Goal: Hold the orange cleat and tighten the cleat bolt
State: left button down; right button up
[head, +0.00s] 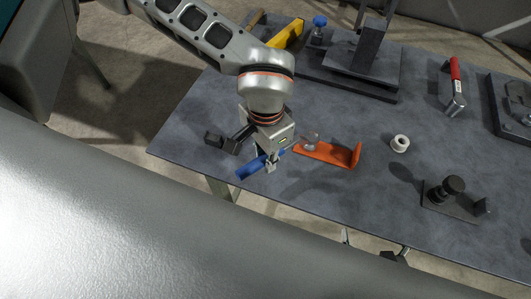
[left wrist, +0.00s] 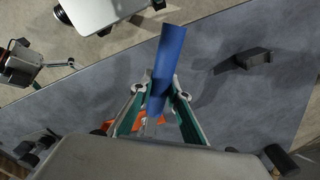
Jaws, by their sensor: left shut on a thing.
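The orange cleat (head: 340,153) lies on the grey table, with an upturned end at its right. A silver bolt-like piece (head: 310,142) stands at its left end; I cannot tell how tight it sits. My left gripper (head: 270,164) is just left of the cleat, shut on a blue bar-like piece (head: 248,168) near the table's front edge. In the left wrist view the blue piece (left wrist: 168,60) sits between the green-sided fingers (left wrist: 160,92), and part of the orange cleat (left wrist: 152,118) shows behind them.
A black block (head: 215,139) lies left of my gripper. To the right are a white ring (head: 400,143), a black-knobbed fixture (head: 452,190) and a red-handled tool (head: 454,82). A dark stand (head: 365,62), a blue-capped bottle (head: 318,30) and a yellow tool (head: 288,34) are at the back.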

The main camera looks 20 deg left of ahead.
pick_arm(q)
jog(key=shift+s+d+n, duration=0.25)
jog(key=shift+d+n, duration=0.05)
jog(key=shift+d, duration=0.2)
jog(key=d+n, duration=0.2)
jog(key=s+d+n, duration=0.1)
jog(key=d+n, duration=0.1)
jog(key=d, duration=0.1)
jog(key=d+n, duration=0.2)
jog(key=shift+s+d, duration=0.3)
jog(key=shift+s, duration=0.1)
jog(key=d+n, duration=0.2)
jog(key=w+d+n, duration=0.1)
jog(key=d+n, duration=0.1)
jog(key=w+d+n, duration=0.1)
jog(key=d, duration=0.2)
jog(key=shift+n, duration=0.4)
jog(key=shift+f, duration=0.35)
jog(key=shift+d, duration=0.1)
